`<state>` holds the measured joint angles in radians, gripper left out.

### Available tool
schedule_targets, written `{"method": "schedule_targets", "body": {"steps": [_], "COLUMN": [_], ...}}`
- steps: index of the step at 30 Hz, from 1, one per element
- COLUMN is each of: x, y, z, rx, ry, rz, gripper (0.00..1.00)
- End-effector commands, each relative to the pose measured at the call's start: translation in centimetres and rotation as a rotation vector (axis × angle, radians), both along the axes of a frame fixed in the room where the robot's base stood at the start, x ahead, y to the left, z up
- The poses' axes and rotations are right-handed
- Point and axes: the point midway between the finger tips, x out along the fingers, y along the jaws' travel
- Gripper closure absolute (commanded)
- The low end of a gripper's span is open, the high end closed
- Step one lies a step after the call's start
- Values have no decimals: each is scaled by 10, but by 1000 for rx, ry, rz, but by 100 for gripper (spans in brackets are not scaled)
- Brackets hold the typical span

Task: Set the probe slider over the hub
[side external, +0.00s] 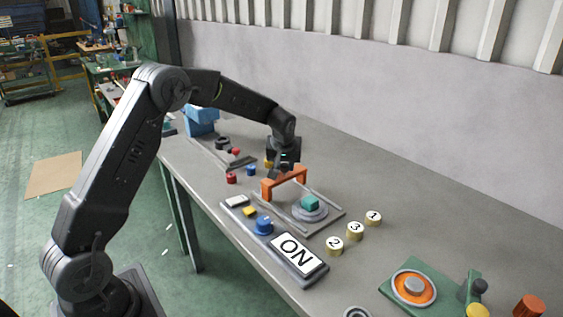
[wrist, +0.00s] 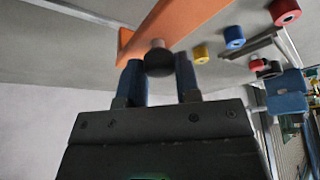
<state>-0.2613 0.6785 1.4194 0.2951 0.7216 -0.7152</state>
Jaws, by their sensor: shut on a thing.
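The probe slider, an orange bridge (side external: 286,180), straddles a grey frame with two rails. Its orange bar also shows in the wrist view (wrist: 180,18). The hub, a round grey disc (side external: 311,215) with a teal block (side external: 310,203) on it, sits between the rails, to the right of the bridge and apart from it. My gripper (side external: 284,169) is at the top of the bridge. In the wrist view my gripper (wrist: 160,72) has its two blue fingers shut on the slider's dark round knob (wrist: 159,62). The hub is not in the wrist view.
An ON panel (side external: 296,252) with a blue knob (side external: 264,224) lies in front of the rails. Numbered yellow cylinders (side external: 355,231) stand to the right, and a green fixture with an orange ring (side external: 413,287) beyond them. Small red (side external: 231,178) and blue (side external: 251,170) cylinders stand left of the bridge.

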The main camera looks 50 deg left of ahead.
Motion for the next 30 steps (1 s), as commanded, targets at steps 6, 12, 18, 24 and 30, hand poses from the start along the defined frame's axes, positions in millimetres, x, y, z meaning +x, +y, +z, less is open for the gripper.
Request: {"method": "schedule_targets", "body": {"steps": [6, 12, 18, 24, 30], "x": [1, 0, 0, 0, 0], "y": [-67, -109, -121, -123, -122], "z": [0, 0, 0, 0, 0], "rx": [-1, -1, -1, -4, -4], "ry": [-1, -1, -1, -1, -2], "rz": [-9, -6, -2, -4, -3], "gripper": [100, 100, 100, 100, 53]}}
